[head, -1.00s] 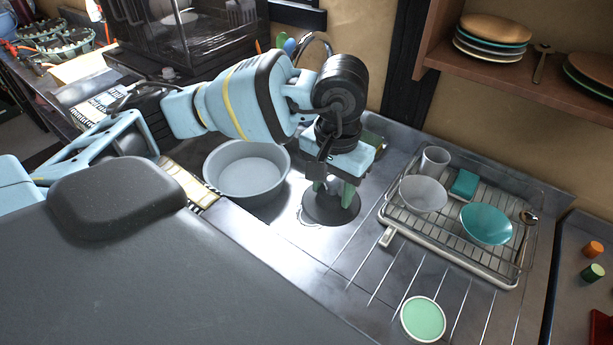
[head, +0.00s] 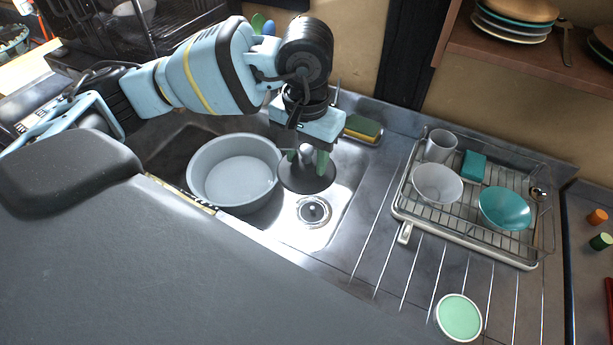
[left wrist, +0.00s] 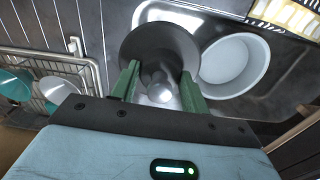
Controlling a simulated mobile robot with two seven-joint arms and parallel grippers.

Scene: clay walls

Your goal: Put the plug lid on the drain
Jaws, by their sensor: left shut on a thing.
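The dark round plug lid (head: 308,178) with a shiny knob is held in my left gripper (head: 307,156). The left gripper's green fingers are shut on the knob, which shows clearly in the left wrist view (left wrist: 160,92). The lid (left wrist: 158,48) is in the sink beside the grey basin, up and behind the drain in the head view. The drain (head: 313,210) is a round metal opening in the sink floor, uncovered in the head view. In the left wrist view the lid hides most of the area around the drain. My right gripper is not in view.
A grey basin (head: 232,172) stands in the sink left of the lid. A dish rack (head: 470,240) with a cup and bowls stands on the ribbed drainboard at right. A sponge (head: 362,126) lies behind the sink. A pale green round lid (head: 459,317) lies at front right.

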